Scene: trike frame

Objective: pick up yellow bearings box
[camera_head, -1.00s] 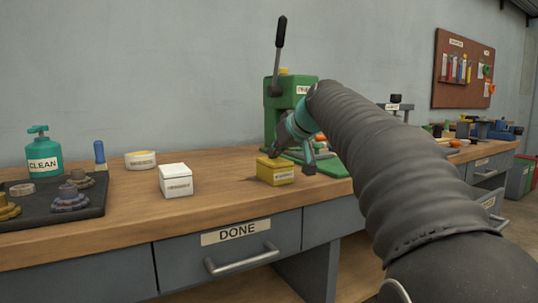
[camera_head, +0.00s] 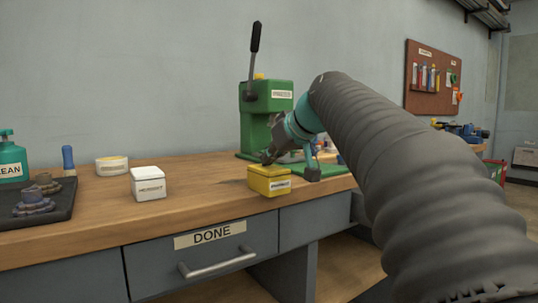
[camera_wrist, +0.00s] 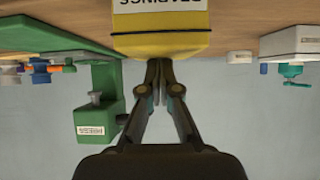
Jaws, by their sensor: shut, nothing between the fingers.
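The yellow bearings box (camera_head: 268,181) sits on the wooden bench top near its front edge, with a white label on its front. In the wrist view the yellow box (camera_wrist: 160,42) is at the top centre, its label upside down. My gripper (camera_head: 268,157) is just behind and above the box in the head view. In the wrist view my gripper's fingertips (camera_wrist: 164,66) are together, empty, and seem close to the box's edge. I cannot tell whether they touch it.
A white box (camera_head: 148,184) stands to the left on the bench (camera_head: 190,212). A green press (camera_head: 266,115) stands behind my gripper. A dark tray (camera_head: 60,213) with parts and a teal bottle (camera_head: 10,160) are at far left. A drawer marked DONE (camera_head: 200,265) is below.

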